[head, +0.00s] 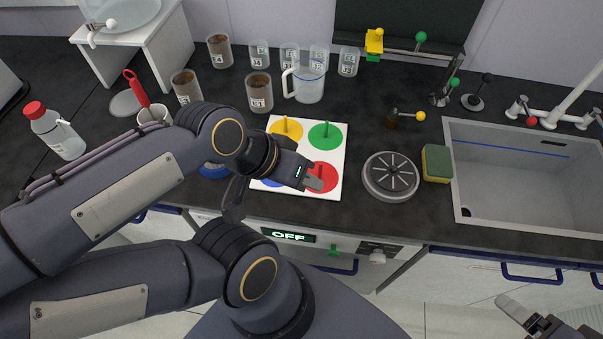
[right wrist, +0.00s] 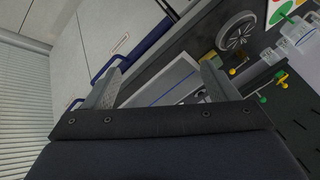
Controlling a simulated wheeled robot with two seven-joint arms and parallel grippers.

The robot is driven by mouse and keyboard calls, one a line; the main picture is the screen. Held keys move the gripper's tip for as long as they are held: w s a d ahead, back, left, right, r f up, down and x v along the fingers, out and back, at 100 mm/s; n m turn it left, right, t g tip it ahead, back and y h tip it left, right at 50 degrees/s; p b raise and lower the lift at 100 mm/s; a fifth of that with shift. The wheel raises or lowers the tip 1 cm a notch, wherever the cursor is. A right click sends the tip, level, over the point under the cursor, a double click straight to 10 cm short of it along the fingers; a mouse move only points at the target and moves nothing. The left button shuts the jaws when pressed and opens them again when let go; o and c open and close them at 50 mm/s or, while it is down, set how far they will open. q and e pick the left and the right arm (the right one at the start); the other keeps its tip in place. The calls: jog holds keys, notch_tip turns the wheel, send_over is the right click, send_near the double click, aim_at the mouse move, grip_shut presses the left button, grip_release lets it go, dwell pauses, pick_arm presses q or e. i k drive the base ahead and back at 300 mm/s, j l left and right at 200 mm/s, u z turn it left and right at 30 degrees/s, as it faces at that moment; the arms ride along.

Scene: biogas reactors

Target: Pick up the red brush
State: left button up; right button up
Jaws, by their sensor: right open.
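The red brush (head: 136,87) stands tilted in a white cup (head: 153,116) at the left of the counter in the head view. Only its red handle shows; its lower end is hidden in the cup. My left gripper (head: 316,183) is over the red circle of the white board, well to the right of the brush. I cannot tell whether its fingers are apart. My right gripper (head: 518,312) is at the lower right, in front of the counter. In the right wrist view its fingers are wide apart with nothing between them (right wrist: 161,72).
A red-capped bottle (head: 56,132) stands left of the cup. Several jars and a clear jug (head: 308,82) stand behind the board (head: 337,150). A round grey disc (head: 391,177), a sponge (head: 436,163) and the sink (head: 520,180) are to the right. My left arm crosses the counter's front.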

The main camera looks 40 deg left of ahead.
aim_at(134, 84)
jog(key=k+j, duration=0.2)
jog(key=k+j+u, duration=0.1)
jog(key=u, duration=0.35)
jog(key=j+u, duration=0.1)
jog(key=u, duration=0.35)
jog(key=k+j+u, duration=0.1)
jog(key=u, duration=0.95)
